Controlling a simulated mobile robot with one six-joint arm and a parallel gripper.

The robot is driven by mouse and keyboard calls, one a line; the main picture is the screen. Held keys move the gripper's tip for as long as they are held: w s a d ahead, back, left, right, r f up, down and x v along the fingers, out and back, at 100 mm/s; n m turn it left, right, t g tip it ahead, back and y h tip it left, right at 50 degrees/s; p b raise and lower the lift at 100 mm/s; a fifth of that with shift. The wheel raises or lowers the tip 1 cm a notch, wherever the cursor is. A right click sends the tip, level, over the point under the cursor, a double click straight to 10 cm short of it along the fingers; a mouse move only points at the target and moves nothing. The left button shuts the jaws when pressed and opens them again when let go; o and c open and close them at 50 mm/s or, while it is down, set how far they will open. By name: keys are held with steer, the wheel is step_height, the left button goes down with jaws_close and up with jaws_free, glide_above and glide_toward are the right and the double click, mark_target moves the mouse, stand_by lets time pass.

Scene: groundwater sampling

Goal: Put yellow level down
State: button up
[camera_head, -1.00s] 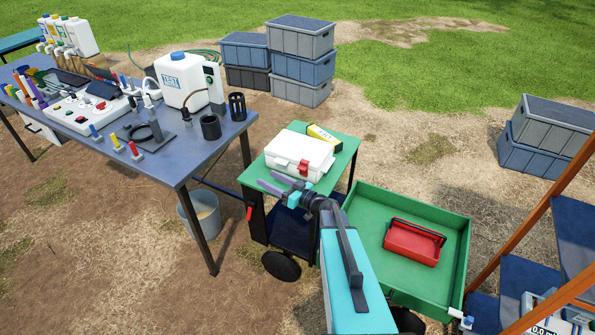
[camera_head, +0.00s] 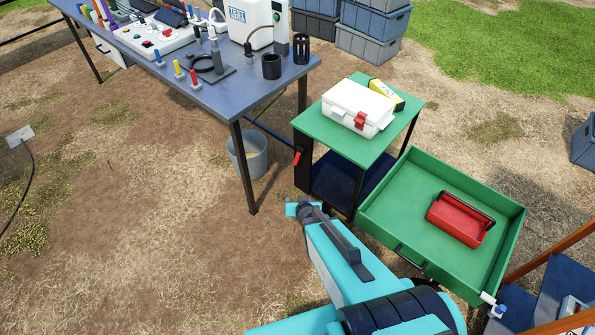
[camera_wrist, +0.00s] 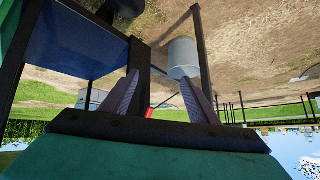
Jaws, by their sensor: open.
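The yellow level (camera_head: 387,95) lies on the green top of the cart (camera_head: 318,123), just behind the white case (camera_head: 358,108), which hides part of it. The level does not show in the wrist view. My gripper (camera_wrist: 160,98) is open, with its two fingers wide apart and nothing between them. In the head view my wrist is in front of and below the cart top, apart from the level, and my arm hides the fingers.
A green tray (camera_head: 375,229) holding a red toolbox (camera_head: 460,219) is right of my arm. A grey bucket (camera_head: 247,155) stands by the blue work table (camera_head: 215,95); it also shows in the wrist view (camera_wrist: 183,57). Bare ground is free at left.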

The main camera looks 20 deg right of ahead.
steer(key=s+a+f+g, duration=0.1)
steer(key=s+f+g, duration=0.3)
steer(key=s, duration=0.5)
steer(key=s+f+g, duration=0.4)
steer(key=s, duration=0.6)
steer(key=s+a+r+n+g, duration=0.1)
steer(key=s+g, duration=0.2)
steer(key=s, duration=0.4)
steer(key=s+a+r+n+g, duration=0.1)
steer(key=s+a+r+g, duration=0.1)
steer(key=s, duration=0.6)
steer(key=shift+s+a+r+n+g+y, duration=0.2)
steer(key=shift+a+n+g+y, duration=0.15)
steer(key=shift+g, duration=0.45)
steer(key=shift+w, duration=0.1)
steer(key=c, duration=0.6)
steer(key=shift+a, duration=0.1)
